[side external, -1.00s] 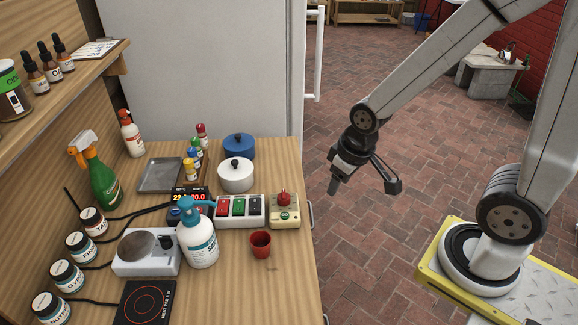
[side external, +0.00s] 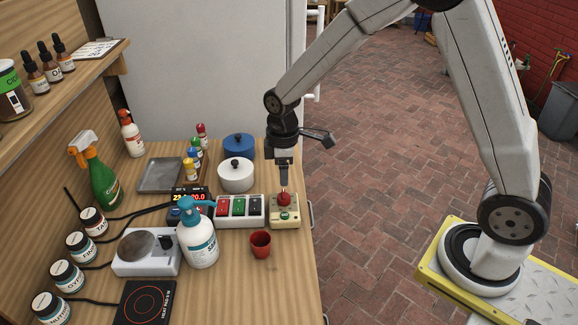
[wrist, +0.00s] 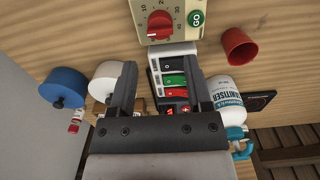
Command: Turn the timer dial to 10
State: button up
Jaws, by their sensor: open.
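The timer is a cream box (side external: 285,217) at the right edge of the bench, with a red dial (side external: 284,198) on top and a green GO button. In the wrist view the timer's dial (wrist: 160,24) lies beyond the fingertips at the top of the picture. Its white mark points down-left, away from the 10; the exact reading is hard to tell. My gripper (side external: 284,183) points down just above the dial in the side view. In the wrist view my gripper (wrist: 163,70) is open with nothing between its fingers. I cannot tell whether a finger touches the dial.
A switch box (side external: 240,210) with red, green and dark switches stands left of the timer. A red cup (side external: 260,244) stands in front. A white pot (side external: 235,176) and a blue pot (side external: 239,147) stand behind. A sanitiser bottle (side external: 200,243) is further left.

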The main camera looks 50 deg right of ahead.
aim_at(284, 193)
jog(key=shift+f, duration=0.2)
jog(key=shift+f, duration=3.7)
grip_shut()
